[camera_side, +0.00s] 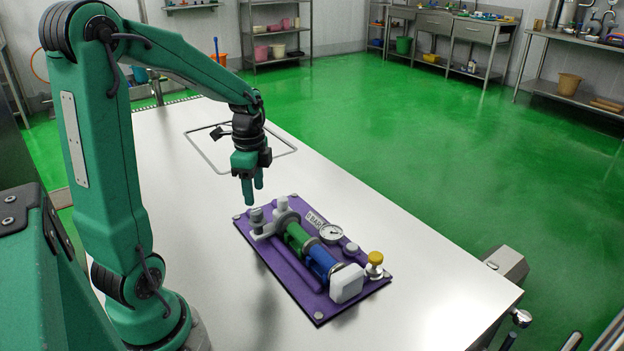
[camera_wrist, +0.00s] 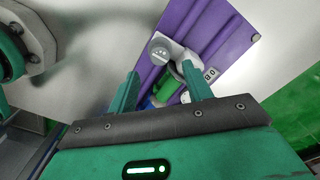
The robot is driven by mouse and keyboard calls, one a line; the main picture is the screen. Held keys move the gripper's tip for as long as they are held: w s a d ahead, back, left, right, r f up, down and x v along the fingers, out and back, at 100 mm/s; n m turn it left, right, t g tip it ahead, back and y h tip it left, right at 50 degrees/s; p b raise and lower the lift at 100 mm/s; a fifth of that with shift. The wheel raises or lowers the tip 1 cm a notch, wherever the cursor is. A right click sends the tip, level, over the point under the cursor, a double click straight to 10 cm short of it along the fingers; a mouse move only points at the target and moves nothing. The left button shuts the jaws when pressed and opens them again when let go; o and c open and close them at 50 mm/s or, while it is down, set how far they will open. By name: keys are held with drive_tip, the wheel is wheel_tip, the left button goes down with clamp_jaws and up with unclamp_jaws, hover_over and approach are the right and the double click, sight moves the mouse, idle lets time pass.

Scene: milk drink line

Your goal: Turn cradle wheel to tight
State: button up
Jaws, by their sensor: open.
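A purple panel (camera_side: 292,284) lies on the white table and bears a green tube section (camera_side: 298,238) and a blue one (camera_side: 319,261) in line. A grey round knob (camera_side: 257,215) stands on a pale bracket at the panel's far left end. It also shows in the wrist view (camera_wrist: 160,51), with small marks on its top. A yellow-topped knob (camera_side: 375,258) stands at the right corner. I cannot tell for sure which is the cradle wheel. My gripper (camera_side: 254,194) is open and empty, pointing down above the panel's far left end. Its fingers (camera_wrist: 162,76) touch nothing visible.
A round gauge (camera_side: 331,233) and a white block (camera_side: 346,283) rise from the panel. The white table (camera_side: 190,180) is clear around it, apart from a thin rectangular outline behind my gripper. Shelves and counters stand far off along the walls.

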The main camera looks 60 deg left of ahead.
sight(258, 213)
drive_tip(key=shift+r, duration=1.1)
drive_tip(key=shift+d+r, duration=0.35)
drive_tip(key=shift+d, duration=0.15)
drive_tip(key=s+d+r+n+t, duration=0.2)
drive_tip(key=s+d+r+n, duration=0.1)
drive_tip(key=d, duration=0.4)
drive_tip(key=s+d+r+n+t, duration=0.3)
drive_tip(key=d+n, duration=0.3)
drive_tip(key=d, duration=0.2)
drive_tip(key=shift+s+d+r+t, duration=0.2)
drive_tip(key=shift+s+r+t, duration=0.1)
drive_tip(key=shift+s+r, duration=0.2)
